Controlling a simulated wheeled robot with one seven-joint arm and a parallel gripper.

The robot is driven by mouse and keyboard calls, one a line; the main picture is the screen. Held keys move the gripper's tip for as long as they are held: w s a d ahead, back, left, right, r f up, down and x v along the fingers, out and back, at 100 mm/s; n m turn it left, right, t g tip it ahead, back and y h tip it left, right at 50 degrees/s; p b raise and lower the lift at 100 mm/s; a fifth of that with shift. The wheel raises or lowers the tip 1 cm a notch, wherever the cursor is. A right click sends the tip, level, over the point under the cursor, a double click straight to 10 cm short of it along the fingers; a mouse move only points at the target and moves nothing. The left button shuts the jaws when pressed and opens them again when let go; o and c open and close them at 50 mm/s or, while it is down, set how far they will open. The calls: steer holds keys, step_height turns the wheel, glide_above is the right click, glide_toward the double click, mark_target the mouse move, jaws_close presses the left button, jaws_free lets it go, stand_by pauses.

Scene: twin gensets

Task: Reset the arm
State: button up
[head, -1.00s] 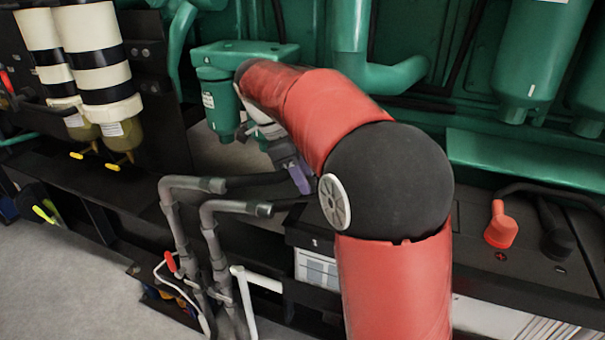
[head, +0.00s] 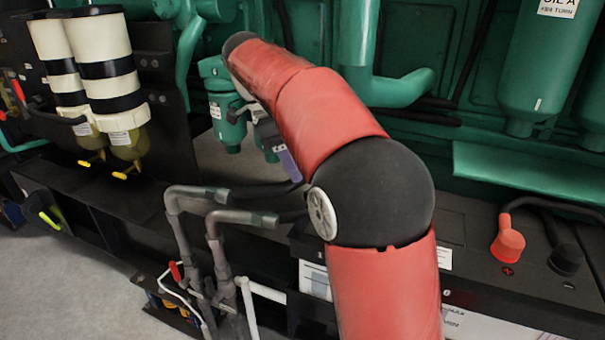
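My red and black arm reaches up from the bottom, bends at a black elbow and runs to the upper left, in front of the green engine (head: 430,50). Behind its far part, a grey and purple piece (head: 283,155) at the arm's end shows, near the small green canisters (head: 226,120). My gripper (head: 290,168) seems to be at this end, mostly hidden by the arm. Its fingers cannot be made out, nor whether it holds anything or touches the engine.
Grey pipes (head: 205,240) with a red-handled valve (head: 175,272) stand left of my arm. White-and-black banded filters (head: 108,70) are at the upper left. A battery with a red terminal cap (head: 508,243) is on the right. Grey floor (head: 80,270) is clear at lower left.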

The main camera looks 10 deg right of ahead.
steer(key=shift+a+r, duration=0.15)
steer(key=shift+r, duration=0.25)
steer(key=s+d+n+t, duration=0.1)
steer(key=s+n, duration=0.2)
steer(key=s, duration=0.1)
steer(key=s+d+f+n+t+y, duration=0.1)
steer(key=s+n, duration=0.3)
steer(key=s+d+f+n+t+y, duration=0.1)
steer(key=s+n, duration=0.2)
steer(key=shift+s+d+n, duration=0.3)
steer(key=shift+s+d, duration=0.05)
steer(key=shift+s, duration=0.05)
steer(key=s+f+n+t+y, duration=0.2)
steer(key=s+f+n+t, duration=0.2)
steer(key=s+f+n, duration=0.6)
steer(key=shift+s+d+f+n, duration=0.15)
steer(key=shift+s+n, duration=0.45)
steer(key=shift+s, duration=0.45)
